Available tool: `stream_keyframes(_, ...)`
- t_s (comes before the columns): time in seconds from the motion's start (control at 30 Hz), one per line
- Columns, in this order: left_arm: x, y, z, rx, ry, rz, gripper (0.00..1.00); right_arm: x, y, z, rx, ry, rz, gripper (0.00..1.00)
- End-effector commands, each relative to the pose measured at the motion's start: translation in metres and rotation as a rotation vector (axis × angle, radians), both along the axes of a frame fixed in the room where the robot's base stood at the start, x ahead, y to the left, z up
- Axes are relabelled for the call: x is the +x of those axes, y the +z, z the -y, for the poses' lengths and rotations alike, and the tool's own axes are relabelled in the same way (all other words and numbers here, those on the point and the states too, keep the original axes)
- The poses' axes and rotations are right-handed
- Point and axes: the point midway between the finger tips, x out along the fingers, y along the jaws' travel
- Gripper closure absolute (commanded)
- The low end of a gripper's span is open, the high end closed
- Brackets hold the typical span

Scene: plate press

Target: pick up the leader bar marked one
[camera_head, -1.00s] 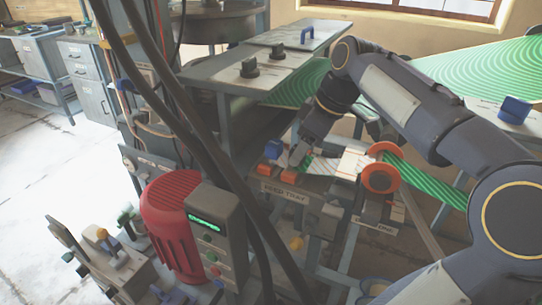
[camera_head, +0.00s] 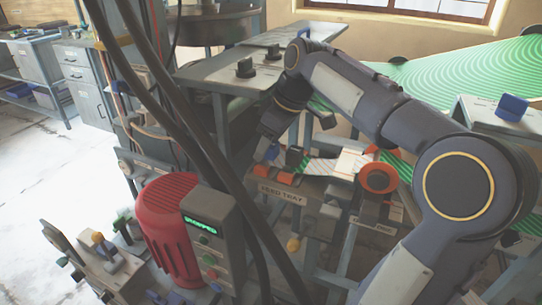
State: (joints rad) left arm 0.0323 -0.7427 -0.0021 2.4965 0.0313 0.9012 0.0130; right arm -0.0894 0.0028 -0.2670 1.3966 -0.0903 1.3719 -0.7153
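My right arm comes in from the right, and its gripper (camera_head: 279,143) points down just above the left end of the feed tray (camera_head: 282,194). Its fingertips are small and dark against the tray, and I cannot tell whether they are apart or closed. Orange blocks (camera_head: 287,178) sit on the tray just below it. A white and green striped strip (camera_head: 322,168) lies to their right, under a pale plate (camera_head: 352,163). No leader bar marked one can be made out clearly; it may be hidden by the gripper or too small. My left gripper is not in view.
An orange-rimmed roller (camera_head: 378,178) stands right of the tray, above a small label plate. A red motor (camera_head: 170,230) and a control box (camera_head: 213,230) with a green display stand at the left. Thick black cables cross in front. A grey shelf (camera_head: 235,75) overhangs behind.

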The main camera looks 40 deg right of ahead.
Motion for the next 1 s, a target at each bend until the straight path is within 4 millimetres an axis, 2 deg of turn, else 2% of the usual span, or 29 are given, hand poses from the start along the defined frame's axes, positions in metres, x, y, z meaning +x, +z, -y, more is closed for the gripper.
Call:
stream_keyframes(0.03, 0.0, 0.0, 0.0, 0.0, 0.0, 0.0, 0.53, 0.0, 0.0, 0.0, 0.0, 0.0, 0.0, 0.55)
stream_keyframes(0.33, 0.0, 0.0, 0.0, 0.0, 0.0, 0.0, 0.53, 0.0, 0.0, 0.0, 0.0, 0.0, 0.0, 0.93)
stream_keyframes(0.57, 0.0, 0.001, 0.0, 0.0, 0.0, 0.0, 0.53, 0.0, 0.001, 0.0, 0.0, 0.0, 0.001, 0.93)
stream_keyframes(0.73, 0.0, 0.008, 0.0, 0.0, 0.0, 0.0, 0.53, 0.0, 0.01, 0.0, 0.0, 0.001, 0.001, 0.93)
stream_keyframes(1.0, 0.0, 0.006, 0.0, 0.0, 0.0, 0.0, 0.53, -0.022, 0.007, -0.035, 0.002, 0.007, 0.002, 0.93)
